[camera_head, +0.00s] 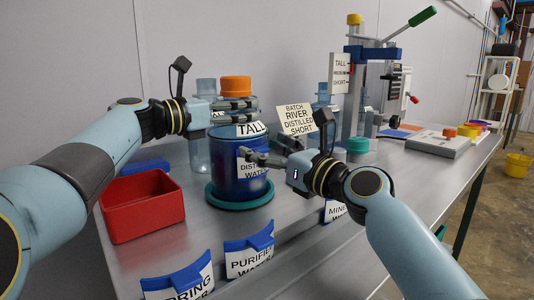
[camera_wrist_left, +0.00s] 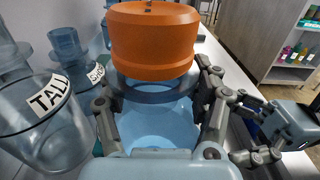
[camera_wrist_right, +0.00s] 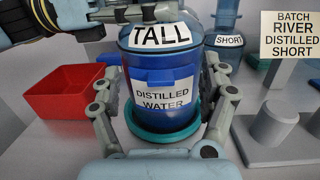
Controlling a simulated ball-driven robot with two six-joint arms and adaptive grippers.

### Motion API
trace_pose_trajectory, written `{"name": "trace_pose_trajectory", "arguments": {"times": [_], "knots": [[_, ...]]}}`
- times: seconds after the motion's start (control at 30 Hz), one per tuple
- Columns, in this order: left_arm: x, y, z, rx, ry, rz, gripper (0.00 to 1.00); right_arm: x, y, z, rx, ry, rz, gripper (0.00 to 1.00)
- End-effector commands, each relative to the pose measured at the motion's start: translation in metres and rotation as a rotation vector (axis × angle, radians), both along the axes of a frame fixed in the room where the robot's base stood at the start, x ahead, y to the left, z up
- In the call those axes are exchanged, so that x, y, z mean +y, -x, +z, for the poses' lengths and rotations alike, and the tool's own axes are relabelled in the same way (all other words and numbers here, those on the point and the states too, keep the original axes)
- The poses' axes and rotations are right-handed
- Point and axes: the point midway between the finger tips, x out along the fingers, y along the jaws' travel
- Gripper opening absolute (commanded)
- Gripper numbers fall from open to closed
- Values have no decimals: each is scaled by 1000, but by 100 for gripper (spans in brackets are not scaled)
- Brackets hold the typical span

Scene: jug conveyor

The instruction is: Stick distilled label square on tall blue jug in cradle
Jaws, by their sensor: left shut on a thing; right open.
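The tall blue jug (camera_head: 226,178) stands upright on a green round base (camera_head: 212,197), with an orange cap (camera_head: 236,84) and a TALL label. Its lower part is deep blue; I cannot tell whether that is the jug or a cradle wall. My left gripper (camera_head: 254,110) is shut on the jug's neck just under the cap, also seen in the left wrist view (camera_wrist_left: 155,95). The distilled label (camera_wrist_right: 165,93), with a blue tab on top, sits on the jug's front, nearly level. My right gripper (camera_wrist_right: 163,78) is open, its fingers either side of the label.
A red bin (camera_head: 142,207) stands left of the jug. Blue-backed labels, including purified water (camera_head: 249,262), line the table's front edge. A batch sign (camera_head: 295,119) reads river, distilled, short. Other clear jugs (camera_head: 200,153) stand behind. A lever press (camera_head: 358,80) stands at the back right.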

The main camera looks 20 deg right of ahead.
Motion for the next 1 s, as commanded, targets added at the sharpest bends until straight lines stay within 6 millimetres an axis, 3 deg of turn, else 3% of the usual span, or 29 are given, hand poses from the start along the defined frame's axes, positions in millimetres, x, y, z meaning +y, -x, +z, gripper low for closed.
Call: {"name": "trace_pose_trajectory", "arguments": {"times": [0.03, 0.6, 0.97, 1.0], "knots": [[5, -2, -11, 9, -15, 9, 26, -1, 2, 2, 0, 1, 0, 78], [5, -2, -11, 9, -15, 9, 26, -9, 19, 33, 1, 3, 0, 78], [5, -2, -11, 9, -15, 9, 26, -10, 22, 38, 2, 1, -1, 78], [5, -2, -11, 9, -15, 9, 67, -10, 22, 38, 2, 1, -1, 78]]}}
